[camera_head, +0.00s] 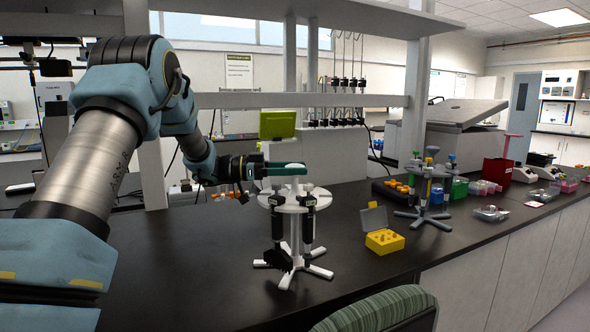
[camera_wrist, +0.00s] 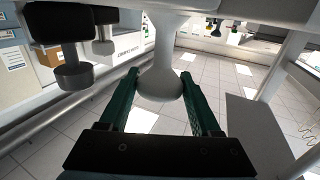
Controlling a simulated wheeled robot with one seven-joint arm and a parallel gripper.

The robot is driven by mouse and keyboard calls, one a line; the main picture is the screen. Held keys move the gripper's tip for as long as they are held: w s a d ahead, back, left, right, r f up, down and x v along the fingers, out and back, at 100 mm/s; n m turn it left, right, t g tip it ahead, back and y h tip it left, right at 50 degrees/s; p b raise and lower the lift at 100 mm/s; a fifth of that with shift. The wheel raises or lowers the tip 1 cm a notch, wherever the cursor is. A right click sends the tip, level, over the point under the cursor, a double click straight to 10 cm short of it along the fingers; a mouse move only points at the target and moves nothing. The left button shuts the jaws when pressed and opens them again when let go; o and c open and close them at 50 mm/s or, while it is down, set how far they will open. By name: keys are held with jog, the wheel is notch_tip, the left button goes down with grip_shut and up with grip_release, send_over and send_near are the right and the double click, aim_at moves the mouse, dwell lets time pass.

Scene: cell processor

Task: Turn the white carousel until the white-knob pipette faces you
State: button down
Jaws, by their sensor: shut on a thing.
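The white carousel (camera_head: 280,203) stands on the dark bench on splayed white feet. Dark pipettes hang from it, one at the front left (camera_head: 277,228) and one at the front right (camera_head: 307,222). My gripper (camera_head: 298,168) reaches in from the left at the carousel's top, its teal fingers level above the disc. In the wrist view, which is upside down, the gripper (camera_wrist: 160,77) is shut on the white central knob (camera_wrist: 160,84), a finger on each side.
A yellow box (camera_head: 384,242) with an open grey lid sits right of the carousel. Behind it stands a grey pipette stand (camera_head: 422,217) with coloured pipettes. A green screen (camera_head: 277,125) is behind. A green chair back (camera_head: 375,312) is at the front. The bench left of the carousel is clear.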

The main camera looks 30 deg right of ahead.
jog(key=shift+c, duration=0.5)
grip_release()
jog(key=b+v, duration=0.4)
jog(key=v, duration=0.6)
jog(key=shift+w+a, duration=0.2)
jog(key=shift+a, duration=0.15)
